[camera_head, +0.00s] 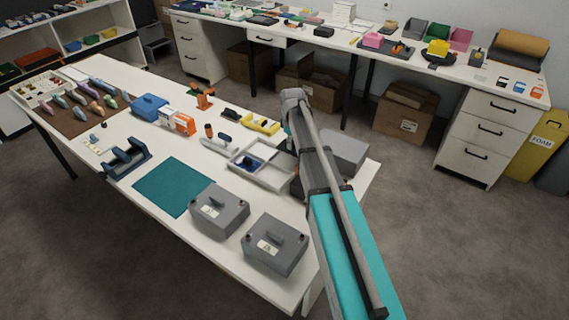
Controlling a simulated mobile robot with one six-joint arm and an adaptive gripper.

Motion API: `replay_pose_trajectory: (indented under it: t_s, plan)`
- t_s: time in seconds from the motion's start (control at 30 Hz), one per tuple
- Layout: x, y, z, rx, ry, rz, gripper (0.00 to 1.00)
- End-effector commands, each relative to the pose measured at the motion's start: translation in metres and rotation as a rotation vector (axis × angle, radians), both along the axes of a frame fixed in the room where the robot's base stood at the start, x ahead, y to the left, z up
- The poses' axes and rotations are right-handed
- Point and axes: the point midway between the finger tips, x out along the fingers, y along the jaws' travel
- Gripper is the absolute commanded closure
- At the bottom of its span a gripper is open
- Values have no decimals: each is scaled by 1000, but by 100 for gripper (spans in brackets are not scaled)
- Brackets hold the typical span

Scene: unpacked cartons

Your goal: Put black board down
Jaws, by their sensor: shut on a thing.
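My arm rises from the lower right and reaches over the right part of the white table (150,215). My gripper cannot be made out; the arm's own links cover the area where its end may be. I cannot clearly identify a black board in this view. A small dark patch shows just left of the arm beside the grey tray, too hidden to name. A flat teal mat (172,186) lies bare on the table.
A light grey tray (250,178) holds small parts. A grey box (345,152) stands right of the arm. A blue box (149,106), an orange and white carton (178,121) and a dark blue holder (125,160) stand farther left. Cartons (406,112) sit under the back bench.

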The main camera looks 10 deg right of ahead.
Motion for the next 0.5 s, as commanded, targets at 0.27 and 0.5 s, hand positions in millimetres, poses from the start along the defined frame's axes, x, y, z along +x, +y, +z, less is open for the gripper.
replay_pose_trajectory:
  t_s: [0.27,0.5]
  plan:
    - [-9,13,-20,0,0,0,100]
    - [-9,14,-20,0,0,-1,100]
